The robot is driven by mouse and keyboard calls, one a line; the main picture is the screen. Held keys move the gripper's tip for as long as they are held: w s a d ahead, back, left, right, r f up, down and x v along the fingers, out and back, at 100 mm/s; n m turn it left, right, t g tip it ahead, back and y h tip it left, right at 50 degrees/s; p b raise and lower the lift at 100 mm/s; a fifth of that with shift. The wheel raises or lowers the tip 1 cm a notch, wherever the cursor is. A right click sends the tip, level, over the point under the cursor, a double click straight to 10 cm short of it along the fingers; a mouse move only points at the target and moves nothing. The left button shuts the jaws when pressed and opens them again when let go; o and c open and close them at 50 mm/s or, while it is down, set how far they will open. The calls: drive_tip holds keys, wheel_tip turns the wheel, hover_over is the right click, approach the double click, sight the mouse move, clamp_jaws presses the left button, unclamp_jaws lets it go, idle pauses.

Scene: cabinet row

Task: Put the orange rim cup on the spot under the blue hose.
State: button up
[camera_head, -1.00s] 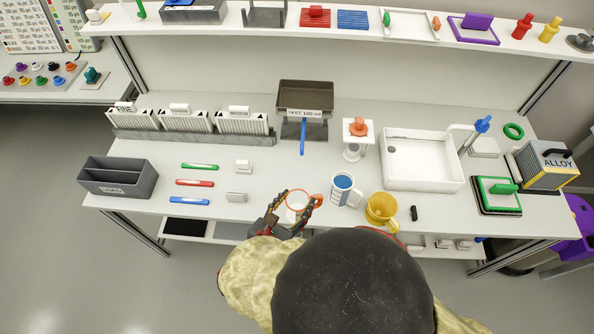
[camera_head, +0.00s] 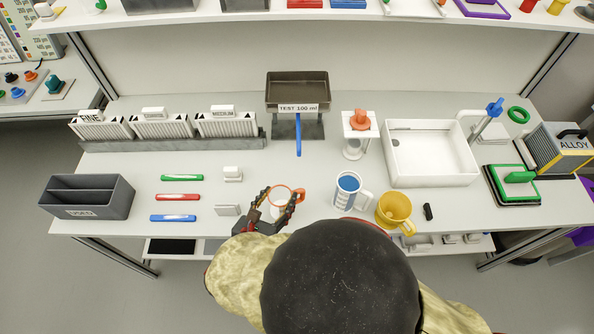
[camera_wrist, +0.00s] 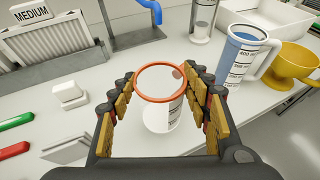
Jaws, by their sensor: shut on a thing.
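The cup with the orange rim (camera_head: 287,189) has a pale, see-through body with dark markings. My gripper (camera_head: 280,200) is shut on it, with one finger on each side, near the table's front edge. The wrist view shows the cup (camera_wrist: 161,98) upright between the padded fingers (camera_wrist: 162,88). I cannot tell whether its base touches the table. The blue hose (camera_head: 298,136) hangs from the dark tray labelled "TEST 100 ml" (camera_head: 297,90), behind the cup. Its bent blue end shows in the wrist view (camera_wrist: 154,10). No distinct spot mark under it is clear.
A blue-filled measuring mug (camera_head: 348,190) and a yellow cup (camera_head: 394,209) stand right of my gripper. White blocks (camera_head: 232,174) and coloured pens (camera_head: 177,197) lie left. A white stand with an orange top (camera_head: 360,130) is right of the hose. Table between cup and hose is clear.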

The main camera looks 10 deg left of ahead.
drive_tip(key=w+r+b+x, duration=0.1)
drive_tip(key=b+x, duration=0.4)
drive_tip(key=x, duration=0.9)
drive_tip(key=shift+r, duration=0.5)
drive_tip(key=shift+w+d, duration=0.1)
drive_tip(key=shift+d, duration=0.05)
drive_tip(key=shift+f, duration=0.15)
drive_tip(key=o, duration=1.4)
drive_tip(key=shift+o, duration=0.2)
